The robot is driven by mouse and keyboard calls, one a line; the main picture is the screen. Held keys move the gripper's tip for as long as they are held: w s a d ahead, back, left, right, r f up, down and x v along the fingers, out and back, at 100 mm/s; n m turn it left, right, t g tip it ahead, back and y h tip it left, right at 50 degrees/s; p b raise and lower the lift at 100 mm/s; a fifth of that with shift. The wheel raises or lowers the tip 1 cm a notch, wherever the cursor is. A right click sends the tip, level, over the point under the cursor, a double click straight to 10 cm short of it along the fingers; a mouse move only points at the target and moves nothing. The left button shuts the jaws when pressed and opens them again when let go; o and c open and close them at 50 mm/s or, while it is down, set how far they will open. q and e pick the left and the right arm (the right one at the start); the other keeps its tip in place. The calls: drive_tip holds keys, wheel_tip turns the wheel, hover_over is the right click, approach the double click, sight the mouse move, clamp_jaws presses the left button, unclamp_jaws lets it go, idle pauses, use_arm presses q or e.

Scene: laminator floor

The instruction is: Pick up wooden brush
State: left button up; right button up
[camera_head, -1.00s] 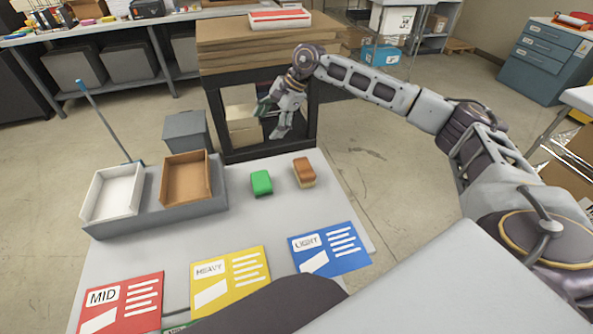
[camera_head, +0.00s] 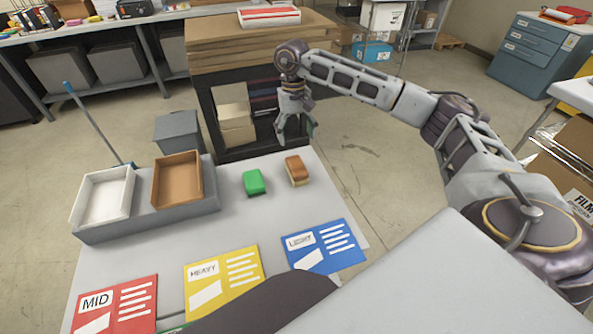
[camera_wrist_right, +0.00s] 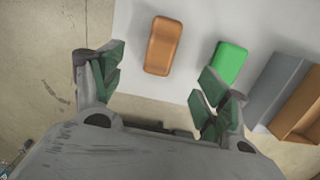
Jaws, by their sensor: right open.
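The wooden brush (camera_head: 296,170), a brown block with a paler lower part, lies on the grey table near its back right edge. It also shows in the right wrist view (camera_wrist_right: 163,46), ahead of the fingers and in line with the gap between them. My right gripper (camera_head: 296,132) points down above and behind the brush, apart from it. Its green-padded fingers (camera_wrist_right: 154,90) are spread and empty. A dark part at the bottom edge of the head view hides some of the table. My left gripper is not seen.
A green block (camera_head: 254,182) lies just left of the brush. A white tray (camera_head: 103,196) and a brown tray (camera_head: 177,180) stand in a grey holder on the left. Red, yellow and blue cards lie along the front. A dark rack with cardboard (camera_head: 260,45) stands behind.

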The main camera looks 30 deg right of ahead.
sight(296, 164)
drive_tip(key=shift+n, duration=0.3)
drive_tip(key=f, duration=0.5)
drive_tip(key=s+f, duration=0.1)
drive_tip(key=f, duration=0.2)
drive_tip(key=shift+a, duration=0.15)
drive_tip(key=shift+f, duration=0.3)
drive_tip(key=shift+s+a+f+p, duration=0.1)
drive_tip(key=shift+f+p, duration=0.2)
drive_tip(key=shift+f, duration=1)
drive_tip(key=shift+s+a+f+p, duration=0.1)
drive_tip(key=shift+f+p, duration=0.2)
drive_tip(key=shift+f, duration=1)
drive_tip(key=c, duration=1.6)
drive_tip(key=shift+r, duration=0.1)
